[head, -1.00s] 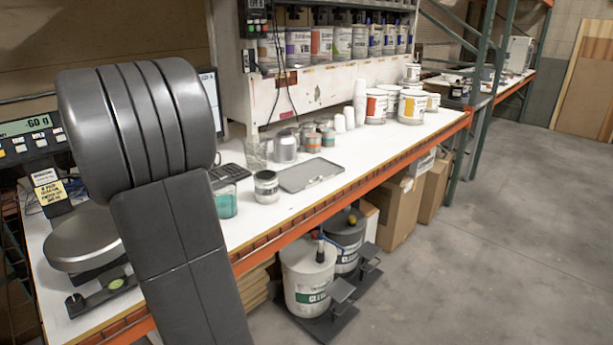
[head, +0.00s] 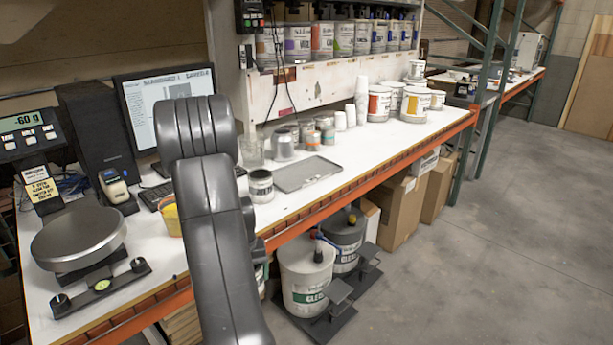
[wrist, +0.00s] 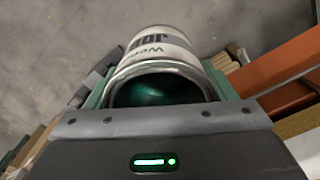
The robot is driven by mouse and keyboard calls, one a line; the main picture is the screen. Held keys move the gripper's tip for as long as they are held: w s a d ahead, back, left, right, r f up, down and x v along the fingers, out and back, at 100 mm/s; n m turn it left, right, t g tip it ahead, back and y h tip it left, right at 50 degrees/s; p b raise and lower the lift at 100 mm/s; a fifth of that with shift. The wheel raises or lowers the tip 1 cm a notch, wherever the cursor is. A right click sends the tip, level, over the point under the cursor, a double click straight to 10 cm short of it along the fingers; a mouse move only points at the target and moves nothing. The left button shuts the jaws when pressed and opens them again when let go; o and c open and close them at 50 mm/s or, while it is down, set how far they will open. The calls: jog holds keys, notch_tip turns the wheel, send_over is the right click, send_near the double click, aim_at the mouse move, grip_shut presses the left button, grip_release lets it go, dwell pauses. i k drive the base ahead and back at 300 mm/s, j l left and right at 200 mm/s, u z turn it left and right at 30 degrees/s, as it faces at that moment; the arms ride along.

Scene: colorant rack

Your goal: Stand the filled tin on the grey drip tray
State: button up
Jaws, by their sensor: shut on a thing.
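The tin (wrist: 160,50) has a white label with dark and green lettering, a silver rim and dark green content inside. My gripper (wrist: 160,88) is shut on it, one finger on each side. The wrist view shows concrete floor and an orange beam around the tin, not the bench top. In the head view my arm hides the gripper and most of the tin, in front of the bench edge. The grey drip tray (head: 308,174) lies flat and empty on the white bench, farther back and to the right of my arm.
A scale (head: 78,238) and a yellow cup (head: 171,215) are at left. Large pails (head: 305,280) stand below the bench.

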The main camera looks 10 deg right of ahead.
aim_at(304, 174)
jog(key=i+l, duration=0.1)
jog(key=l, duration=0.3)
jog(key=i+l, duration=0.1)
jog(key=l, duration=0.25)
jog(key=i+l, duration=0.15)
jog(key=l, duration=0.25)
jog(key=i+l, duration=0.1)
jog(key=l, duration=0.25)
